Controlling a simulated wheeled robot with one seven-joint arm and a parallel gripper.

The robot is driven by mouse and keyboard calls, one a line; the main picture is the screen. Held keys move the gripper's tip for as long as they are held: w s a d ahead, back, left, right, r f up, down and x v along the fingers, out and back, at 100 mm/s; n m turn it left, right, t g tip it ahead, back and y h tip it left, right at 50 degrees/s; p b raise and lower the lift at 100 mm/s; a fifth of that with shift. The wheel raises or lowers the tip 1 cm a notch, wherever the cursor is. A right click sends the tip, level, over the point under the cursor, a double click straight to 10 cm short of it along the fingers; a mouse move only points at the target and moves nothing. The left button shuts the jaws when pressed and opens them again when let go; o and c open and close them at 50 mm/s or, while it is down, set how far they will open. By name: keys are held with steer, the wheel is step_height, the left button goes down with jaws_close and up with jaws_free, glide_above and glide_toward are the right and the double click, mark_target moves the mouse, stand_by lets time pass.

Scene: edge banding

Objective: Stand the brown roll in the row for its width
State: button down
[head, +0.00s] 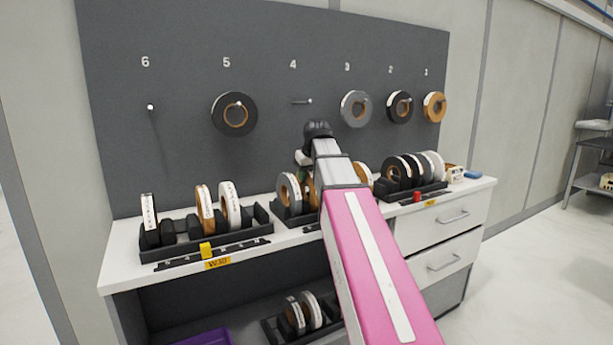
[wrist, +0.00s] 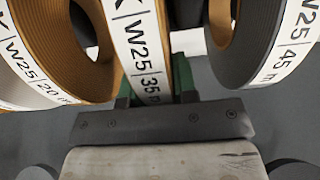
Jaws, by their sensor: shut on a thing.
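My gripper (wrist: 155,85) is shut on a roll with a white edge label (wrist: 141,50) reading W25, 35 m. Its green fingers lie on both sides of this roll; its face colour is hard to make out. To its left in the wrist view is a brown roll (wrist: 48,28) labelled W25, 20 m. To its right is a dark grey roll (wrist: 250,38) labelled W25, 45 m. In the head view my arm covers much of the middle rack (head: 297,220), where a grey roll (head: 288,191) and brown rolls partly show. Whether the held roll touches the rack is hidden.
The left rack (head: 262,233) holds several upright rolls, with gaps, behind a W30 tag (head: 217,264). The right rack (head: 410,194) holds several rolls. Rolls hang on the grey pegboard (head: 185,60) behind. More rolls (head: 303,313) stand on the lower shelf.

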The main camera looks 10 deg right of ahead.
steer(key=shift+f, duration=0.25)
steer(key=c, duration=0.9)
jaws_free()
steer(key=shift+r, duration=0.45)
steer(key=v, duration=1.1)
steer(key=shift+s+r, duration=0.25)
steer(key=shift+r, duration=0.05)
